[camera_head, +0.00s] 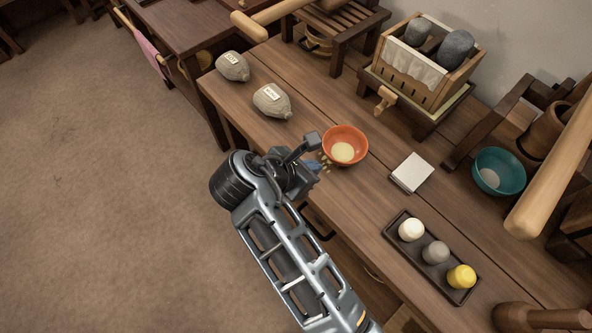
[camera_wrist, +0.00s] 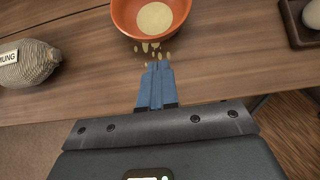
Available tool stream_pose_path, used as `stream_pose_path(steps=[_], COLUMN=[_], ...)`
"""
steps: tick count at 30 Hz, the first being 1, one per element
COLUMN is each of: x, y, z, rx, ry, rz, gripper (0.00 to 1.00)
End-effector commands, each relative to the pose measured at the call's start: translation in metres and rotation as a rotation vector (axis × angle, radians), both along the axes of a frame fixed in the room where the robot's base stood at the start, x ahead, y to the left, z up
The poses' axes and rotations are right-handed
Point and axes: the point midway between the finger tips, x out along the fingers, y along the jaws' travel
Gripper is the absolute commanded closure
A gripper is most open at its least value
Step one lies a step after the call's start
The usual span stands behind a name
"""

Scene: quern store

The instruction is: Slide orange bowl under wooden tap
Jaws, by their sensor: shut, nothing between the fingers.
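The orange bowl (camera_head: 352,133) stands on the table near its front edge, with pale yellow contents in its bottom. It also shows at the top of the wrist view (camera_wrist: 124,18). The wooden tap (camera_head: 385,98) sticks out from the front of a wooden box press, behind and to the right of the bowl. My gripper (camera_head: 322,162) is shut and empty, its blue fingers pointing at the near side of the bowl. In the wrist view the fingertips (camera_wrist: 158,66) are just short of the bowl, among small pale crumbs; I cannot tell whether they touch the table.
Two labelled sacks (camera_head: 271,101) lie to the left. A white block (camera_head: 411,173) sits right of the bowl, near a dark tray (camera_head: 460,293) of round pieces. A teal bowl (camera_head: 487,181) stands farther right. Bare table lies between the orange bowl and the tap.

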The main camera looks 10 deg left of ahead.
Motion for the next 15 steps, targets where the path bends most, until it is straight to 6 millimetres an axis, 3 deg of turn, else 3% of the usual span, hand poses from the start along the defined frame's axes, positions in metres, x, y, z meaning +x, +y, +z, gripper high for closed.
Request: stream_pose_path(steps=[6,15], x=[0.018,0.021], y=[-0.013,-0.016], z=[0.002,0.001], rx=[0.001,0.001], ry=[-0.001,0.0], rz=[0.0,0.001], gripper=[1.0,1.0])
